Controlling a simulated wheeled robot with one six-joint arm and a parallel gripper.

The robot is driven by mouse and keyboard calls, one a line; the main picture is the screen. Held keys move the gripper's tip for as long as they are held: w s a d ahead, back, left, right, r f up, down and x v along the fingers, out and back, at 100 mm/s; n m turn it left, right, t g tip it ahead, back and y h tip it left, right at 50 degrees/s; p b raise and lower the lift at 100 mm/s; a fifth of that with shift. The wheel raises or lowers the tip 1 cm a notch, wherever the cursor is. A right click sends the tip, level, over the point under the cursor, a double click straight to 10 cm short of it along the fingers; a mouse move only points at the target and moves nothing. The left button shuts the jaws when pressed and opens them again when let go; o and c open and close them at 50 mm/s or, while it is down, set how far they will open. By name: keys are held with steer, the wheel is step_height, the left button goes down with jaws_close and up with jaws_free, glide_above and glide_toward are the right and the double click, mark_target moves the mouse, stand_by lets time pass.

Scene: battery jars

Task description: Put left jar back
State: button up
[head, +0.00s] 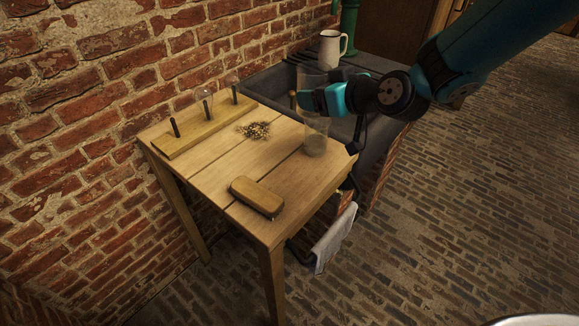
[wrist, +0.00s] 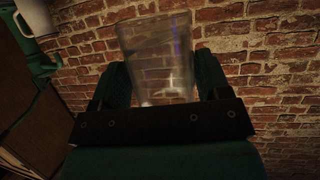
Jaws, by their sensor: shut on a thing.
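My gripper (head: 318,97) is shut on a clear glass jar (wrist: 160,62), held in the air over the table's right back side near the sink. In the wrist view the jar stands between both fingers and looks empty. Another glass jar (head: 316,146) with grey matter at its bottom stands on the table below my gripper. A wooden rack (head: 190,139) with three dark pegs lies along the wall side of the table. The left peg (head: 175,127) is bare. Faint clear glass shows around the middle peg (head: 207,106) and the right peg (head: 235,93).
A pile of small bits (head: 256,130) and a wooden block (head: 257,197) lie on the table (head: 205,185). A dark sink (head: 262,88) adjoins behind, with a white mug (head: 333,49) and a green pump (head: 349,18). A brick wall (head: 75,130) borders the rack side.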

steer(key=s+a+r+n+g+y+p, duration=0.1)
steer(key=s+a+r, duration=0.1)
steer(key=a+r, duration=0.2)
steer(key=shift+n, duration=0.3)
steer(key=f, duration=0.6)
steer(key=f+p, duration=0.1)
steer(key=f, duration=1.3)
steer(key=shift+s+a+p, duration=0.3)
steer(key=shift+p, duration=0.05)
steer(key=shift+f, duration=0.25)
steer(key=o, duration=1.1)
steer(key=shift+r, duration=0.1)
steer(key=shift+c, duration=0.2)
steer(key=shift+r, duration=0.1)
